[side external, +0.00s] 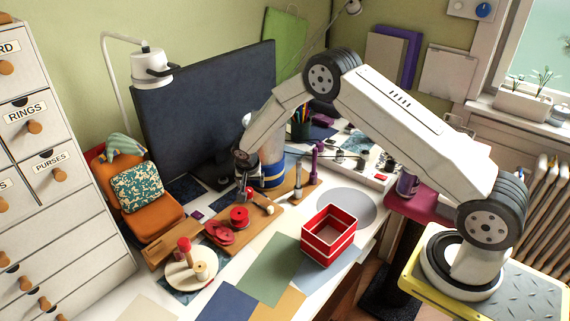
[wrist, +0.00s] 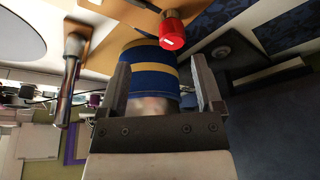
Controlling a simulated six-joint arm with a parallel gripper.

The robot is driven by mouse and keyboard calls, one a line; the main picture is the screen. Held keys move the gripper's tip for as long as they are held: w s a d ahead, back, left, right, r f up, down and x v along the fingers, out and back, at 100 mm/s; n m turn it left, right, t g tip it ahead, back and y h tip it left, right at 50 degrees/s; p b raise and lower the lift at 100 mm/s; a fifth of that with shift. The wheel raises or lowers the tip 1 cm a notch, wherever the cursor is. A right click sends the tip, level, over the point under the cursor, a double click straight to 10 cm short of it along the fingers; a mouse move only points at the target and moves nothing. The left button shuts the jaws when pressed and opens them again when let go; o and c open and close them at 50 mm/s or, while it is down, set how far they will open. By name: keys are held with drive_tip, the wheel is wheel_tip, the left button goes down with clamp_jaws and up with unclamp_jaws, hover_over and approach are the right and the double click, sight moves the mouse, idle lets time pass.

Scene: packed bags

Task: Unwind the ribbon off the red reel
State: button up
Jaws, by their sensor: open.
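A small red reel (side external: 239,214) stands on a wooden board (side external: 262,218) on the desk in the side view. Flat red rounds (side external: 220,234) lie just in front of it; I cannot tell whether they are ribbon. My gripper (side external: 245,187) hangs above and behind the reel, pointing down. In the wrist view my gripper (wrist: 159,62) is open, with nothing visibly clamped. A blue-and-yellow banded cylinder (wrist: 150,58) shows between and beyond the fingers. A red cylindrical piece (wrist: 172,33) with a white mark shows beyond the fingertips, apart from them; it may be the reel.
The banded cylinder (side external: 273,172) stands close to my gripper. A round white base with a red-topped peg (side external: 184,245) is at the front left, a red box (side external: 329,235) at the right. A dark panel (side external: 205,110) rises behind. Flat sheets cover the desk front.

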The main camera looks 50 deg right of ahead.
sight(248, 190)
drive_tip(key=shift+w+a+r+n+t, duration=0.25)
drive_tip(key=shift+w+r+n+t, duration=0.15)
drive_tip(key=shift+w+r, duration=0.2)
drive_tip(key=shift+f+h, duration=0.15)
drive_tip(key=shift+h, duration=0.15)
drive_tip(key=shift+x, duration=3.85)
clamp_jaws()
